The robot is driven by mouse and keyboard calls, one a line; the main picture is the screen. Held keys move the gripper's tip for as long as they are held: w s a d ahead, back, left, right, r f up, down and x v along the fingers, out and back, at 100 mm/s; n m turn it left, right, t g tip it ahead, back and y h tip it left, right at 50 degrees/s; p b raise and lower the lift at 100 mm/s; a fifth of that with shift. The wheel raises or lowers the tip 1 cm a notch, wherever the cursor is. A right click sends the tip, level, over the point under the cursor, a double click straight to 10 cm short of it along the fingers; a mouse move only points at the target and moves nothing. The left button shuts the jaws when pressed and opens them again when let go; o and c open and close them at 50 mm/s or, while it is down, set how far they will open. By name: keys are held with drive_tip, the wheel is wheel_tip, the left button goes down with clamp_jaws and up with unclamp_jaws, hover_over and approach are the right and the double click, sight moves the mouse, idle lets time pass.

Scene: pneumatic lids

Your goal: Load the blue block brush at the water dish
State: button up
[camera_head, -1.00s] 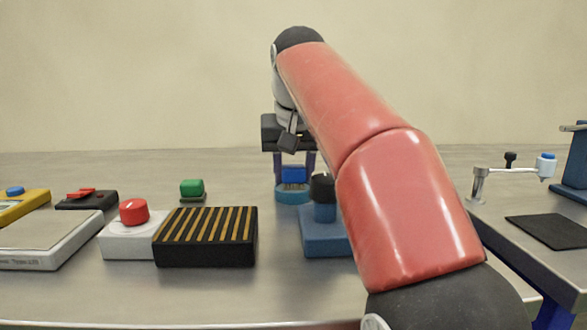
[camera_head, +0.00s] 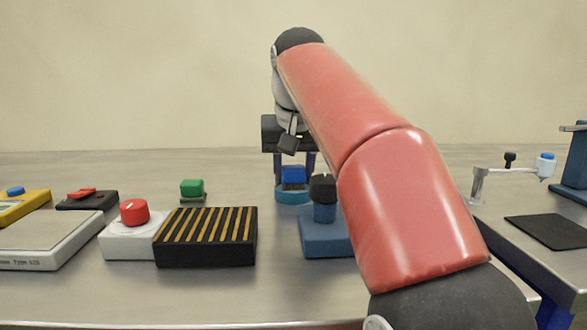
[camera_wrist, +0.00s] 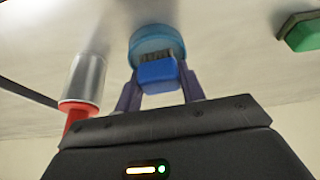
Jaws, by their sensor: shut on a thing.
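The blue block brush (camera_head: 293,174) is between the fingers of my gripper (camera_head: 293,168), which is shut on it. In the wrist view the brush (camera_wrist: 159,74) shows its blue block and dark bristles between the two purple fingers of my gripper (camera_wrist: 159,84). The round blue water dish (camera_head: 293,196) lies just below the brush. In the wrist view the bristles overlap the dish (camera_wrist: 150,38). I cannot tell how deep the bristle tips reach into it.
A blue base with a black knob (camera_head: 324,228) stands close to the right of the dish. A green block (camera_head: 192,188) lies to the left. A black box with yellow stripes (camera_head: 206,237) and a red-knobbed white box (camera_head: 134,234) stand in front. A second table (camera_head: 487,212) is at right.

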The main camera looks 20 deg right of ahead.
drive_tip(key=shift+f, duration=0.1)
idle(0.3)
wheel_tip(320, 180, up, 3)
drive_tip(key=p, duration=0.3)
drive_tip(key=shift+f, duration=0.1)
drive_tip(key=shift+r+p, duration=0.35)
drive_tip(key=shift+r, duration=1.75)
